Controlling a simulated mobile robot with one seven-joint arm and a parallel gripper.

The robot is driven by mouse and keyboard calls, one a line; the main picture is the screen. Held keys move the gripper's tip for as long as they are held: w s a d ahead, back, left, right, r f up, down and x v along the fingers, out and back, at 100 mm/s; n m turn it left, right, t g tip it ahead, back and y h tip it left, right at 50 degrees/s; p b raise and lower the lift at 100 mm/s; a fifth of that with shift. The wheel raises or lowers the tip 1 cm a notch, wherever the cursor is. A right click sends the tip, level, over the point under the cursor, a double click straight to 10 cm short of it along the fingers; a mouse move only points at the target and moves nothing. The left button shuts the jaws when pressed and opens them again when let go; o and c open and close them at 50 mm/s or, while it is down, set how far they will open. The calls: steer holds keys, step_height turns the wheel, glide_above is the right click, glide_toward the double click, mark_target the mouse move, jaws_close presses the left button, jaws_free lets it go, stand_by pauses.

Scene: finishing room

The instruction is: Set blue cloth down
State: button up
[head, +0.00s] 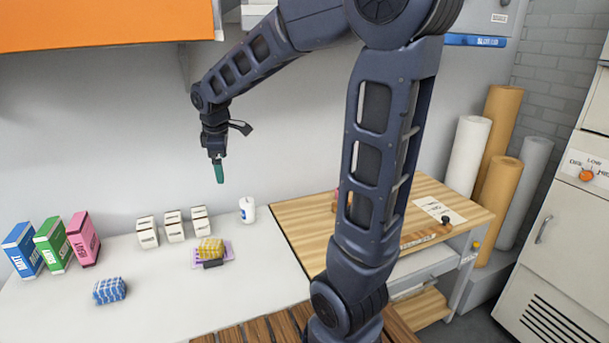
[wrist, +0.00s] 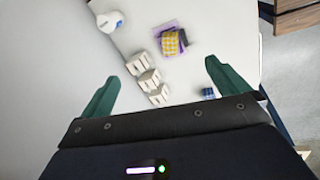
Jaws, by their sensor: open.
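The blue cloth (head: 110,290), a folded bundle with a white check pattern, lies on the white counter at the front left in the head view. In the wrist view it is a small blue patch (wrist: 208,93) beside the right finger. My gripper (head: 219,172) is high above the back of the counter, well apart from the cloth. In the wrist view my gripper (wrist: 162,90) has its two green fingers spread wide with nothing held between them.
A yellow checked cloth (head: 210,248) sits on a purple item (head: 228,254). Several small white boxes (head: 173,226) and a white bottle (head: 247,210) stand behind. Blue, green and pink boxes (head: 53,245) stand at left. A wooden board (head: 300,225) lies right. Free counter surrounds the blue cloth.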

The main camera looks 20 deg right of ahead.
steer(key=s+d+r+m+t, duration=0.1)
steer(key=s+d+m, duration=1.4)
steer(key=s+d, duration=0.3)
steer(key=shift+s+d+t, duration=0.15)
steer(key=shift+s+t, duration=0.25)
steer(key=shift+s, duration=0.1)
